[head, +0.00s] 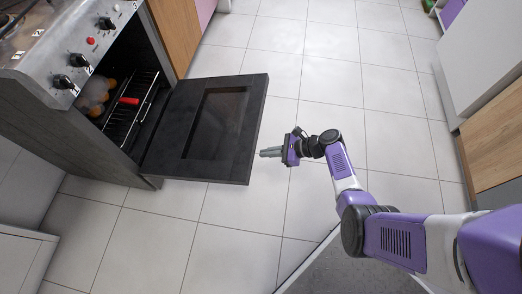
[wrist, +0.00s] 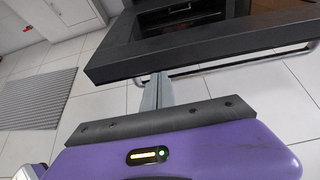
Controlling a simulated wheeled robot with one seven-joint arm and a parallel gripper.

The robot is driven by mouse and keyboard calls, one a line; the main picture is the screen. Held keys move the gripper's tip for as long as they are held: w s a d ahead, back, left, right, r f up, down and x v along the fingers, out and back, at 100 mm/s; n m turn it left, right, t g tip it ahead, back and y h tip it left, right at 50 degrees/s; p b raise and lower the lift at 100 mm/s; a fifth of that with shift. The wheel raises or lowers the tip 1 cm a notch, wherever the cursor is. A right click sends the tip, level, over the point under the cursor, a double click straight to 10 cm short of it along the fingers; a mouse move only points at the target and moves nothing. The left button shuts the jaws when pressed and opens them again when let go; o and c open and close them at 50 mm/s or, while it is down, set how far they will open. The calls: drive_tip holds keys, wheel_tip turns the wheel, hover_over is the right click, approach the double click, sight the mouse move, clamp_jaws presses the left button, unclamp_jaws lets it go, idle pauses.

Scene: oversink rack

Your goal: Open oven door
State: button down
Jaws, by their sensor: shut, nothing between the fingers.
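The oven (head: 88,75) stands at the upper left in the head view, with its dark door (head: 167,125) swung down and open. The door has a dark window and its free edge faces my gripper. My gripper (head: 263,153) is shut and empty, just to the right of that edge. In the wrist view the door's dark edge (wrist: 190,60) crosses the upper part.
Inside the oven are a rack (head: 128,112) with a red item (head: 129,101) and round orange-brown items (head: 97,95). A cabinet with a wooden front (head: 492,135) stands at the right. The tiled floor (head: 315,60) between is clear. A striped mat (wrist: 38,98) lies at the left in the wrist view.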

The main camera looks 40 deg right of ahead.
drive_tip(key=p+v, duration=0.2)
drive_tip(key=v, duration=0.5)
drive_tip(key=shift+w+a+r, duration=0.2)
drive_tip(key=shift+r, duration=0.1)
